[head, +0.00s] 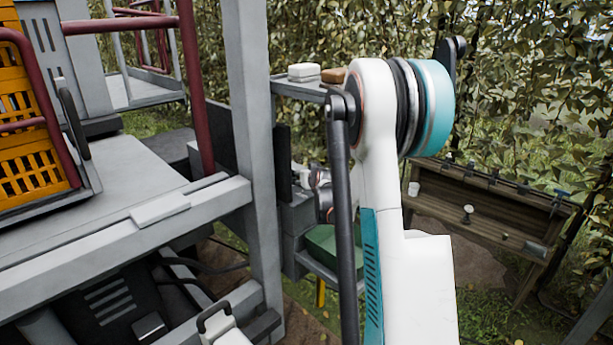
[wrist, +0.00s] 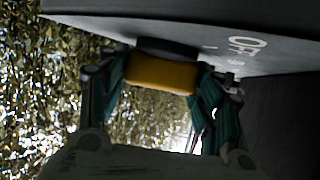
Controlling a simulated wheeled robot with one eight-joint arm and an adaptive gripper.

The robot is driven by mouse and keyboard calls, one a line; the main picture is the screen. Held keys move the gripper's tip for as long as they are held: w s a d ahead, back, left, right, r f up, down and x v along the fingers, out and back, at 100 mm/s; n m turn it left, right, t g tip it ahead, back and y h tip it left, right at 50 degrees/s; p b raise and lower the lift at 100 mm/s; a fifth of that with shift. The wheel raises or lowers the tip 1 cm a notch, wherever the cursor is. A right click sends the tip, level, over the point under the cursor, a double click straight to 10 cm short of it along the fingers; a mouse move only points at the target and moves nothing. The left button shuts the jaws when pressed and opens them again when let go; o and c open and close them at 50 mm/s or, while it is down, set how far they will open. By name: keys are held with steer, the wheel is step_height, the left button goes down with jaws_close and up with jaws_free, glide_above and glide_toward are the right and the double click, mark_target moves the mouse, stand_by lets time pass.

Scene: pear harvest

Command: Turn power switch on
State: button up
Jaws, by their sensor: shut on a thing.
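Part of the lettering near the right finger is too small and dark to read. In the head view my gripper and the switch cannot be made out; my white and teal arm fills the middle.
In the head view a grey metal frame with an upright post (head: 252,150) stands left of my arm. A yellow crate (head: 28,140) is at far left. A wooden bench (head: 490,205) with small items stands at right, before leafy hedges. A small shelf (head: 300,90) is behind.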

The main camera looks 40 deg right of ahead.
steer(key=o, duration=1.1)
steer(key=shift+c, duration=0.2)
steer(key=shift+s, duration=0.1)
steer(key=v, duration=1.1)
steer(key=shift+s+r, duration=0.3)
steer(key=shift+a, duration=0.1)
